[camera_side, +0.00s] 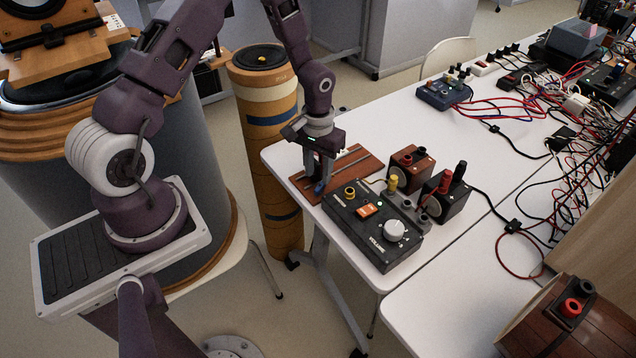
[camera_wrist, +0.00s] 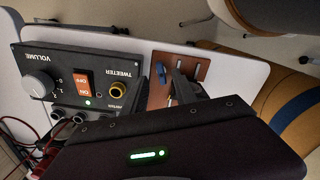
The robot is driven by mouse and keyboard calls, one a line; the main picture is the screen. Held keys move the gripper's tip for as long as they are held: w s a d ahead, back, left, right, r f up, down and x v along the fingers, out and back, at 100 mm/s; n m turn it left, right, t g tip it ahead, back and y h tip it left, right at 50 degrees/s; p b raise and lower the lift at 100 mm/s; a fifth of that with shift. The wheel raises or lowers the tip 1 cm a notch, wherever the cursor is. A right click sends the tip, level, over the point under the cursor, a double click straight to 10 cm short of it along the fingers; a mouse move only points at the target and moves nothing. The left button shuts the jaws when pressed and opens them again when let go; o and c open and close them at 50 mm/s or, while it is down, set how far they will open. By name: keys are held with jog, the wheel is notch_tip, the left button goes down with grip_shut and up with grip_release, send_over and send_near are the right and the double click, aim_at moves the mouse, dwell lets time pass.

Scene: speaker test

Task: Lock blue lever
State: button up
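The blue lever (camera_side: 319,189) is small and sits on a reddish-brown wooden board (camera_side: 362,164) at the table's near left corner. It also shows in the wrist view (camera_wrist: 161,71), close to my fingertips, on the slotted board (camera_wrist: 196,67). My gripper (camera_side: 318,180) points down over the board with its fingers on either side of the lever. The fingers look apart. They partly hide the lever in the side view, and I cannot tell whether they touch it.
A black control box (camera_side: 372,229) with a white knob, an orange switch and a yellow-ringed socket stands just right of the board. Small speakers (camera_side: 445,196) with coloured terminals stand behind it. Cables crowd the far right. A tall orange cylinder (camera_side: 268,130) stands beside the table's left edge.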

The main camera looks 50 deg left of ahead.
aim_at(317, 187)
notch_tip(317, 187, down, 5)
grip_shut()
jog(key=m, duration=0.4)
jog(key=shift+a+m, duration=0.2)
jog(key=shift+m, duration=0.1)
grip_release()
notch_tip(317, 187, up, 7)
jog(key=shift+r, duration=0.1)
dwell(0.4)
